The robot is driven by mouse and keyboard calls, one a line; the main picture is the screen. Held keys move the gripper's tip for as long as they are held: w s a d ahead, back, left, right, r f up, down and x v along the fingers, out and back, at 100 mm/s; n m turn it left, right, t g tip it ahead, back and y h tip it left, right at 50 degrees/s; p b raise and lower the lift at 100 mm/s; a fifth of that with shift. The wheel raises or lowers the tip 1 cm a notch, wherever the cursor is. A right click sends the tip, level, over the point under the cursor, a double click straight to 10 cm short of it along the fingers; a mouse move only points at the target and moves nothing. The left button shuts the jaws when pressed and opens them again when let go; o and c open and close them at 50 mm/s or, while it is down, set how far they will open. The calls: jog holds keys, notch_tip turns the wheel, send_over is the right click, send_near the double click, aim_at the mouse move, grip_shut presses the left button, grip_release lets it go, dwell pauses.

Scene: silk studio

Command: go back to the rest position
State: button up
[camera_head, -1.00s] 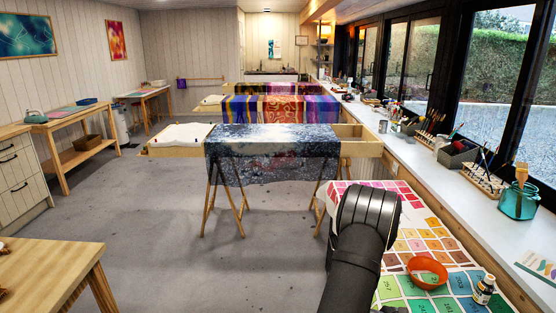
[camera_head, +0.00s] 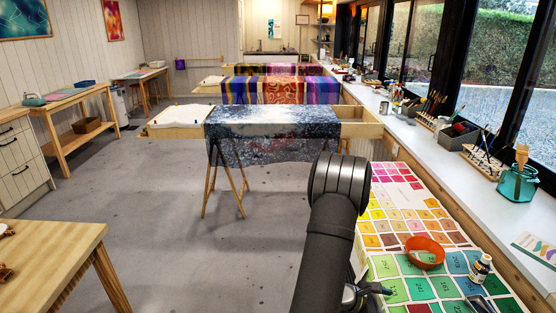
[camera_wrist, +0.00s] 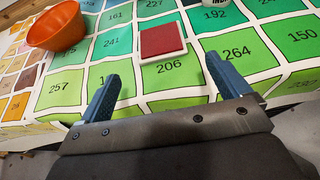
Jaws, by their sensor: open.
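My gripper (camera_wrist: 165,76) is open and empty in the wrist view, its two blue fingers spread apart. It is over the near edge of the numbered colour chart (camera_wrist: 190,80), below a small red square pad with a pale border (camera_wrist: 162,42). Part of my gripper also shows low in the head view (camera_head: 376,290), left of the chart's green squares. My dark arm rises in front of the chart and hides part of its left side.
An orange bowl (camera_head: 425,252) and a small bottle (camera_head: 481,268) stand on the chart. A windowsill counter (camera_head: 470,190) with jars and brushes runs along the right. Frames with draped silk (camera_head: 270,125) stand ahead. A wooden table (camera_head: 50,260) is at lower left; floor between is clear.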

aim_at(411, 312)
jog(key=x, duration=0.7)
jog(key=shift+d, duration=0.3)
notch_tip(411, 312, up, 4)
jog(key=shift+f, duration=0.1)
jog(key=s+d+r, duration=0.3)
jog(key=s+r, duration=0.4)
jog(key=s, duration=0.4)
jog(key=w+a+f+m+g+y, duration=0.3)
jog(key=w+a+m+g, duration=0.3)
jog(key=a, duration=0.6)
jog(key=w+a+f+m+g+y, duration=0.4)
jog(key=w+a+f+m+g, duration=0.2)
jog(key=w+a, duration=0.5)
jog(key=shift+a+m, duration=0.4)
jog(key=shift+a, duration=0.7)
jog(key=shift+f, duration=0.15)
jog(key=shift+o, duration=0.7)
jog(key=shift+y, duration=0.3)
